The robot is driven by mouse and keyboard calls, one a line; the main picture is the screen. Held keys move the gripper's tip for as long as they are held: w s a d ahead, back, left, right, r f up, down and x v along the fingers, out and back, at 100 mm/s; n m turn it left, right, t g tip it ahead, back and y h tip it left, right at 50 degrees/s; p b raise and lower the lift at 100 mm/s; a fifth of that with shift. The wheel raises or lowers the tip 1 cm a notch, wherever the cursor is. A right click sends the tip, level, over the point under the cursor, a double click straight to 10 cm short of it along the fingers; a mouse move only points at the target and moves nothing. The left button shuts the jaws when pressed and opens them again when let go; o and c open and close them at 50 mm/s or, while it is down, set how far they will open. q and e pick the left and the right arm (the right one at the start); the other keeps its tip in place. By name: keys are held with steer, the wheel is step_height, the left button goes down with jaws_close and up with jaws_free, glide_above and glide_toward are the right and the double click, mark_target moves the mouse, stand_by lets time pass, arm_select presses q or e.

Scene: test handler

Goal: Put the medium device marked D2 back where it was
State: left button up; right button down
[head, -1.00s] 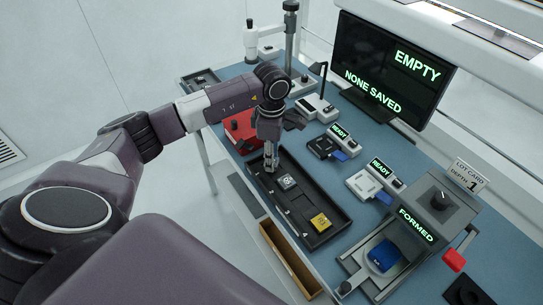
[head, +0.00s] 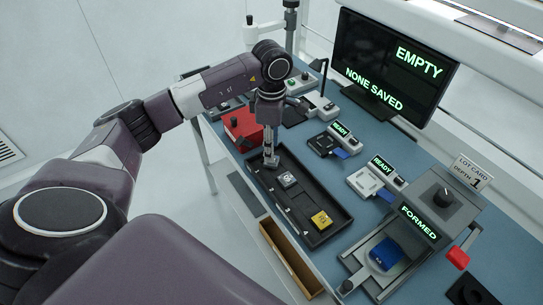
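A long black tray (head: 295,221) lies near the bench's front edge. In it are a grey square device (head: 287,179) and a yellow device (head: 320,219); their markings are too small to read surely. A blue device (head: 386,254) sits in the press-like station under the sign FORMED. I cannot tell which one is D2. My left gripper (head: 270,163) points down over the far left end of the tray, just beyond the grey device. Its fingertips are small, so I cannot tell whether they are open or hold anything. My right gripper is out of view.
A red box (head: 242,126) stands just left of the tray. Two READY stations, one black (head: 323,145) and one white (head: 364,182), stand behind it. The monitor (head: 395,62) reads EMPTY, NONE SAVED. The station's lever has a red knob (head: 457,258). An open drawer (head: 290,258) is below.

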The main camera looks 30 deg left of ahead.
arm_select(q)
step_height(320, 180, up, 8)
steer(key=b, duration=0.2)
steer(key=shift+r, duration=0.2)
stand_by(0.4)
